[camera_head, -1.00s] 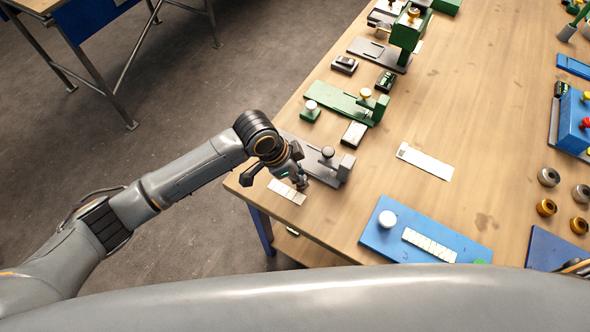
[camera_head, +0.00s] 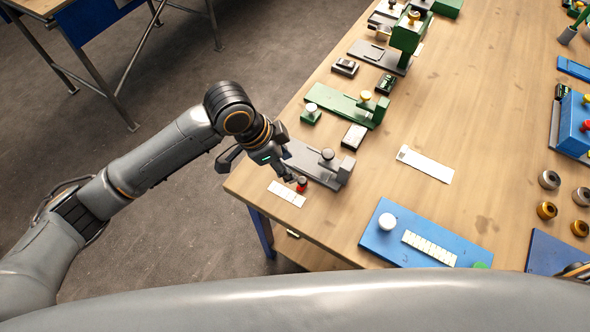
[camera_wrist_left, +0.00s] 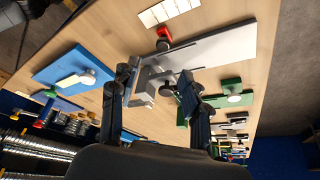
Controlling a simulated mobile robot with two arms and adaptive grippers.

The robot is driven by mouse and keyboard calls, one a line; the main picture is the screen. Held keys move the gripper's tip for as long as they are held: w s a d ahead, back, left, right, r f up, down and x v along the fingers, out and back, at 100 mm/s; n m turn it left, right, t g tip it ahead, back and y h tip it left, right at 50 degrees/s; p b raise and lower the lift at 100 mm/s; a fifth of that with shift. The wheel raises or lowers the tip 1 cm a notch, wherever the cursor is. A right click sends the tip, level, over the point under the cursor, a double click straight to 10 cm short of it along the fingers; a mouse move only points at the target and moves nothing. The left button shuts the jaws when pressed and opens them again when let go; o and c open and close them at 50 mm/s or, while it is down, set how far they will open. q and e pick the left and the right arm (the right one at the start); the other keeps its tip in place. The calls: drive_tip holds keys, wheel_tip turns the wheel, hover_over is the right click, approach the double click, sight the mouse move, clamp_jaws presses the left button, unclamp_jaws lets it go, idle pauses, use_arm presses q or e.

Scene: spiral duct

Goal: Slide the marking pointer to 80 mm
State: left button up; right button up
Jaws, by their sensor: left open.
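A grey plate fixture (camera_head: 312,165) lies at the table's left edge, with a dark round knob (camera_head: 327,154) and a grey block (camera_head: 346,169) at its right end. A small red piece (camera_head: 301,184) sits at its near edge; the red piece also shows in the left wrist view (camera_wrist_left: 165,36). I cannot tell for sure which part is the marking pointer. A pale marked strip (camera_head: 287,194) lies just in front; its numbers are unreadable. My left gripper (camera_head: 258,162) is open and empty, left of the fixture. In the wrist view its fingers frame the grey block (camera_wrist_left: 150,82).
A green fixture (camera_head: 345,106) and a small dark box (camera_head: 354,137) stand behind. A blue plate (camera_head: 376,241) with a white knob lies at the front right. A white strip (camera_head: 425,164) lies mid-table. The wood between them is clear.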

use_arm(q)
drive_tip(key=shift+v, duration=1.4)
